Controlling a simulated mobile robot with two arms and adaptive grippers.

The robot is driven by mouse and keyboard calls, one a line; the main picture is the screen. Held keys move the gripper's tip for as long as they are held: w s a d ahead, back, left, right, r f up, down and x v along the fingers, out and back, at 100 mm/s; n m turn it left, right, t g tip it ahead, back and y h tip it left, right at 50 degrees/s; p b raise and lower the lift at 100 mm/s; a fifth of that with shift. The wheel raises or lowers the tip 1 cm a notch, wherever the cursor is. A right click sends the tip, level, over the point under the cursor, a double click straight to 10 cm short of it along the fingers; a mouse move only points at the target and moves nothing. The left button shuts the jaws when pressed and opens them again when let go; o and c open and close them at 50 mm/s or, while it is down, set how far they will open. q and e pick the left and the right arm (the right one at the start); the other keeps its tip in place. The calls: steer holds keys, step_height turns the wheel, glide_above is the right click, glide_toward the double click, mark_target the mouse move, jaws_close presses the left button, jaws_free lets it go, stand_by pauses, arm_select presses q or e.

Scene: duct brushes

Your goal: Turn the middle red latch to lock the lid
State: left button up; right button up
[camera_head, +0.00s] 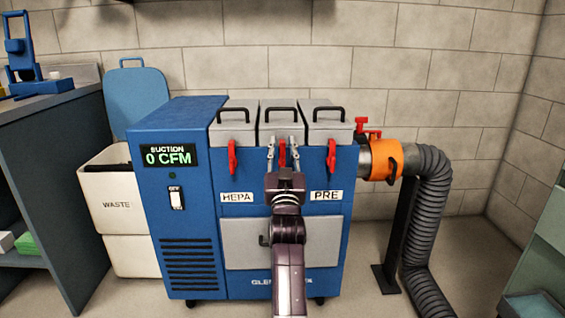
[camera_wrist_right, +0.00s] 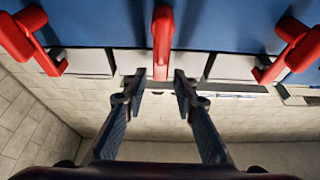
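The middle red latch (camera_head: 282,152) hangs on the front of the blue machine, below the middle grey lid (camera_head: 281,122). My right gripper (camera_head: 284,145) is in front of it with one finger on each side. In the right wrist view the middle latch (camera_wrist_right: 162,42) points between the open fingertips of my right gripper (camera_wrist_right: 158,82). A gap shows on both sides; contact cannot be told. The left red latch (camera_head: 232,157) and right red latch (camera_head: 331,157) hang at either side. My left gripper is not in view.
The blue machine (camera_head: 190,225) shows a suction display (camera_head: 168,156) reading 0 CFM. A black hose (camera_head: 428,220) with an orange collar (camera_head: 384,160) is at its right. A white waste bin (camera_head: 112,195) and a workbench (camera_head: 50,160) stand at the left.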

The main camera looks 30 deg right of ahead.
mark_target(282, 158)
steer(key=shift+r, duration=2)
